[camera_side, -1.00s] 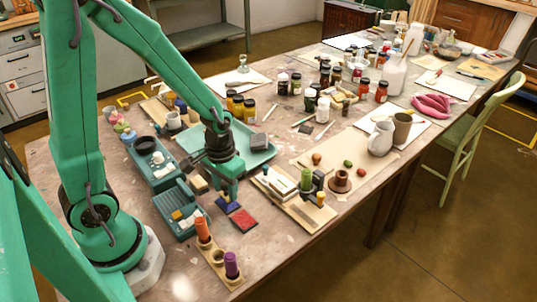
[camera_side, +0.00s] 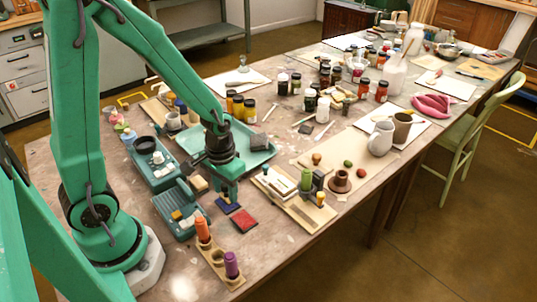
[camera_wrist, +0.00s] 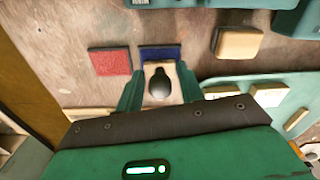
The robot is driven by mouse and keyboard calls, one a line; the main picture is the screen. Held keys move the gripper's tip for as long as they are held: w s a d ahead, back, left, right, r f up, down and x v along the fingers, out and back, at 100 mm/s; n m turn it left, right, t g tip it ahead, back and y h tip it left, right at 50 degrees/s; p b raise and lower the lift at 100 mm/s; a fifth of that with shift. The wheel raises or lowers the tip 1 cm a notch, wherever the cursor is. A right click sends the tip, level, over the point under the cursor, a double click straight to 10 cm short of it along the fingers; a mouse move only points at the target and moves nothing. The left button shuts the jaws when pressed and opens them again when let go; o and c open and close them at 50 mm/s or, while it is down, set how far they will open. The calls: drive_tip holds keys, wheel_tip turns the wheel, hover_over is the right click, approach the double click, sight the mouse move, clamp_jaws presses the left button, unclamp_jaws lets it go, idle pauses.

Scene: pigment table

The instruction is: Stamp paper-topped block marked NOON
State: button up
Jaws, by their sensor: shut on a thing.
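My gripper (camera_side: 226,190) is shut on a stamp (camera_wrist: 160,85) with a dark rounded knob, seen between the fingers in the wrist view. The stamp's lower face is hidden. A blue ink pad (camera_wrist: 160,52) lies just beyond the fingertips, and it also shows below my gripper in the side view (camera_side: 230,208). I cannot tell whether the stamp touches it. A red pad (camera_wrist: 110,61) lies beside the blue one. A tan block (camera_wrist: 238,43) lies on the other side, also in the side view (camera_side: 198,184). I cannot read the mark NOON on any block.
A teal divided tray (camera_side: 181,218) with small blocks stands left of my gripper. A wooden board (camera_side: 300,208) with a green item lies to its right. A holder (camera_side: 218,262) with orange and purple sticks stands in front. A large teal tray (camera_side: 262,157) lies behind.

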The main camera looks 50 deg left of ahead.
drive_tip(key=shift+f, duration=0.55)
idle(1.8)
drive_tip(key=shift+r, duration=0.1)
drive_tip(key=shift+r, duration=3.45)
drive_tip(key=shift+w, duration=0.15)
drive_tip(key=shift+c, duration=0.5)
drive_tip(key=w+d+r, duration=0.1)
drive_tip(key=w+d, duration=0.2)
drive_tip(key=w, duration=0.4)
drive_tip(key=w+d+r, duration=0.1)
drive_tip(key=w+d, duration=0.1)
drive_tip(key=w, duration=0.5)
drive_tip(key=shift+w+d, duration=0.35)
drive_tip(key=shift+d, duration=0.05)
drive_tip(key=shift+f, duration=2.9)
drive_tip(key=shift+f, duration=0.25)
